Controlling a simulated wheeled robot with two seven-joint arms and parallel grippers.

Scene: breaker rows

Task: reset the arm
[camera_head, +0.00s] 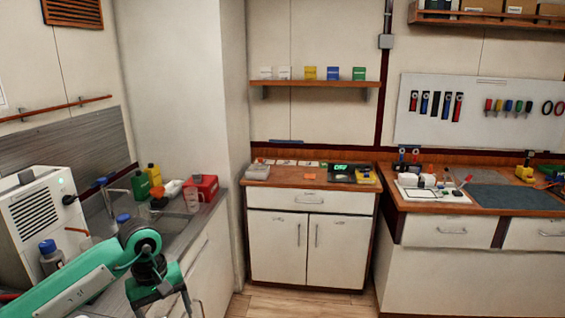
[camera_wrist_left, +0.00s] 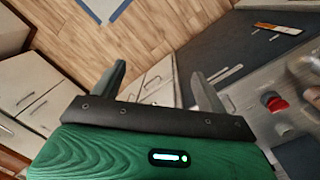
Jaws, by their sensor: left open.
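My left arm, green with dark joints, comes in from the lower left in the head view. My left gripper (camera_head: 168,298) is at the bottom edge there, beside the front of the left counter, and partly cut off. In the left wrist view the left gripper (camera_wrist_left: 158,72) has its two grey fingers spread apart. Nothing is between them; wooden floor and white cabinet fronts show beyond. My right arm and gripper are in neither view.
The left counter (camera_head: 205,222) holds a white machine (camera_head: 35,205), bottles and a red box (camera_head: 205,187). A white cabinet (camera_head: 308,240) stands at the back. A workbench (camera_head: 450,203) with small items is at the right. The floor (camera_head: 300,303) between is clear.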

